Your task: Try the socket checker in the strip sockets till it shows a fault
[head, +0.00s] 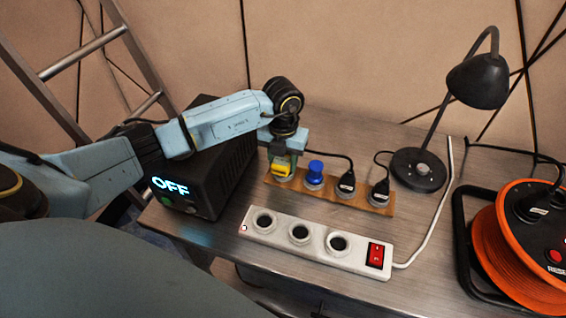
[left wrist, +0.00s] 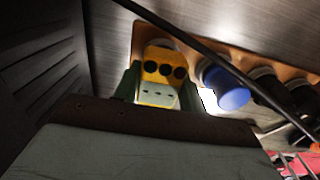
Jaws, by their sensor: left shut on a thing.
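The yellow socket checker (head: 285,171) is at the left end of the wooden holder (head: 329,192), upright, between the fingers of my left gripper (head: 284,160). In the left wrist view the checker (left wrist: 162,70) shows three dark round lamps, and my left gripper (left wrist: 156,92) is shut on it. Its lower end is hidden, so I cannot tell whether it is still seated. The white strip (head: 315,246) lies in front, with three empty round sockets and a red switch (head: 376,254) at its right end. My right gripper is out of view.
A blue plug (head: 314,174) and two black plugs (head: 347,184) with cords stand in the holder, close right of the checker. A black box (head: 203,165) reading OFF stands left. A desk lamp (head: 418,168) and an orange cable reel (head: 521,240) are on the right.

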